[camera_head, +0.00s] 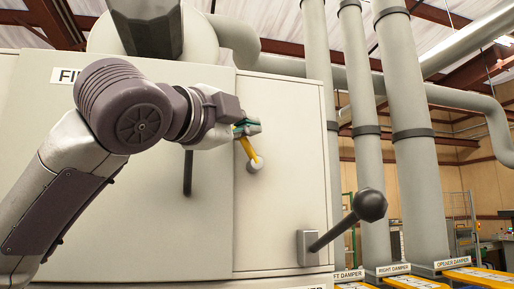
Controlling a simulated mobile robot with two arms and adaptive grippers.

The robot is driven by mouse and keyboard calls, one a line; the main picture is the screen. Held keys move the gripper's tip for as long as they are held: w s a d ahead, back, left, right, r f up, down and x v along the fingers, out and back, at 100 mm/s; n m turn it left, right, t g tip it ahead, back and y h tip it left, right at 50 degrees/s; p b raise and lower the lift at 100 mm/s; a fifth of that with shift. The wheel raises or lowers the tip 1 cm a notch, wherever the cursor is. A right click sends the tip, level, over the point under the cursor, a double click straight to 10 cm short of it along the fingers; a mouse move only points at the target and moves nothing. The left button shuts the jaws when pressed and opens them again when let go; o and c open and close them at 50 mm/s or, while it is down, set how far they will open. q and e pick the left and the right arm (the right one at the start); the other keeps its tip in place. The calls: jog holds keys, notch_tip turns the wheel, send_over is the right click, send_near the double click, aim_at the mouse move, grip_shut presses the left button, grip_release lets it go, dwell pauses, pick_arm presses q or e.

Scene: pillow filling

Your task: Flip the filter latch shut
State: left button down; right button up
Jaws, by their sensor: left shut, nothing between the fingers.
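The filter latch (246,147) is a short yellow lever on the pale cabinet front, beside the door seam. It tilts up and to the left from a round whitish pivot (256,164). My left gripper (254,127), with teal fingers, is shut and empty at the upper end of the lever. It overlaps the lever's tip in the head view; I cannot tell whether they touch. My left wrist hides part of the cabinet front. My right gripper is not in view.
The cabinet door (285,210) carries a black ball-ended lever (370,205) that sticks out at the lower right. A dark vertical handle (187,172) is on the left panel. Large grey pipes (417,190) and yellow damper parts (480,277) stand at the right.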

pick_arm(q)
jog(key=a+f+n+t+y+b, duration=0.1)
jog(key=n+t+b, duration=0.1)
jog(key=n+b, duration=0.1)
jog(key=a+f+n+t+y+b, duration=0.1)
jog(key=n+t+b, duration=0.2)
jog(key=n+b, duration=0.1)
jog(key=f+n+t+y+b, duration=0.2)
jog(key=n+b, duration=0.1)
jog(key=b, duration=0.2)
jog(key=shift+s+a+n, duration=0.35)
jog(key=shift+a+n, duration=0.05)
jog(key=shift+a+f+b, duration=0.1)
jog(key=shift+f+b, duration=0.05)
jog(key=shift+b, duration=0.3)
jog(key=shift+a+f, duration=0.1)
jog(key=shift+a, duration=0.05)
jog(key=shift+b, duration=0.3)
jog(key=shift+f, duration=0.15)
